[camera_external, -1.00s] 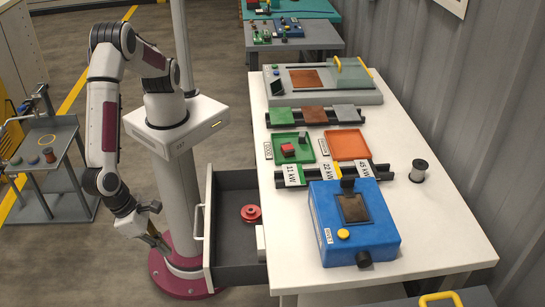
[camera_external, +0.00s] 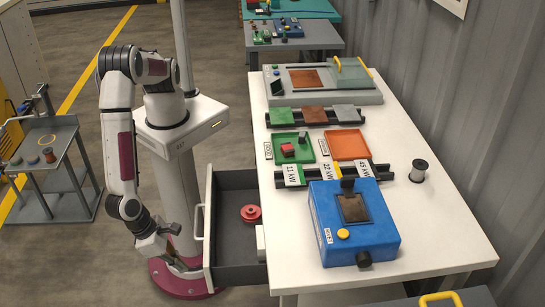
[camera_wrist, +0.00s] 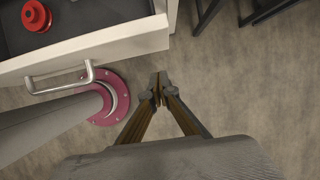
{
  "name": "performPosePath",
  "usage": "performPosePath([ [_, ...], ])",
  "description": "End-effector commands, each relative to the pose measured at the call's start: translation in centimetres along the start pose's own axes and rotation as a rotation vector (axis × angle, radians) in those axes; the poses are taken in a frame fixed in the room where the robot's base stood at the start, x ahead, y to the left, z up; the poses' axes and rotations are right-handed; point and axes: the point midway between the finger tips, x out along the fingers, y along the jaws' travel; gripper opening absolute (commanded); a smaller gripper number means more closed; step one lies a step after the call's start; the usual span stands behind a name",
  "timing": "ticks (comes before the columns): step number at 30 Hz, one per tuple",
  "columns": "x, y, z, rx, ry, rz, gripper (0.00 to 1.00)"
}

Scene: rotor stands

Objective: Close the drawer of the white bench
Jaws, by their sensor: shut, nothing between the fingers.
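The white bench (camera_external: 440,220) has its drawer (camera_external: 225,240) pulled out on the left side. My gripper (camera_external: 185,266) is low, just left of the drawer front in the external view. In the wrist view my gripper (camera_wrist: 159,88) is shut and empty, apart from the handle and drawer front. Whether it touches the front is not clear in the external view.
My round maroon base stands close to the drawer. The bench top holds a blue machine (camera_external: 352,222), a green tray (camera_external: 293,147), an orange tray (camera_external: 348,145) and a spool (camera_external: 418,171). A grey cart (camera_external: 50,160) stands at left. Floor is open between.

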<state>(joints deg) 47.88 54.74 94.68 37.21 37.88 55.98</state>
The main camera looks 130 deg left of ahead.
Motion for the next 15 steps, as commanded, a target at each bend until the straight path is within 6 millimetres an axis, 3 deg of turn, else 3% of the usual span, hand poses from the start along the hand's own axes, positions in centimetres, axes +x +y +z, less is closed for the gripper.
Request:
performPosePath([
  [3,1.6,0.0,0.1,-0.002,0.001,0.001,0.00],
  [9,2.2,0.0,2.4,-0.003,0.001,-0.001,0.00],
  [15,2.6,-0.1,3.5,-0.001,0.001,-0.002,0.00],
])
